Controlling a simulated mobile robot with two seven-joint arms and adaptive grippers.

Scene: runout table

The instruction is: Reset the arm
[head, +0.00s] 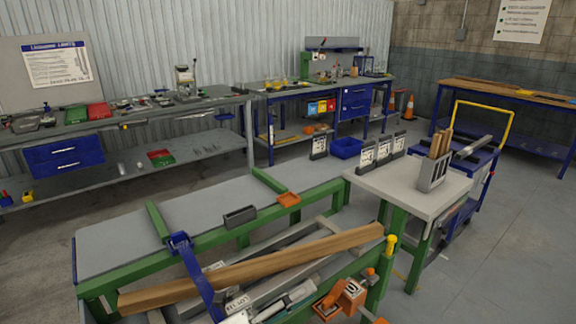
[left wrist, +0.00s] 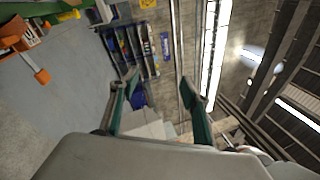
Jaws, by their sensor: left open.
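My left gripper (head: 300,296) is low in the middle of the head view, partly cut off by the bottom edge. It is beside the green-framed runout table (head: 130,238), in front of the long wooden board. In the left wrist view its two green-grey fingers (left wrist: 158,85) stand wide apart with nothing between them. That view is tilted and shows wall, floor and ceiling lights. My right gripper is in neither view.
A long wooden board (head: 270,264) lies slantwise near the gripper, by a blue upright part (head: 196,270). An orange device (head: 343,297) is close to its right. A pale side table (head: 400,188) bears a grey holder (head: 433,177) with wooden pieces. Grey floor (head: 490,270) is open at right.

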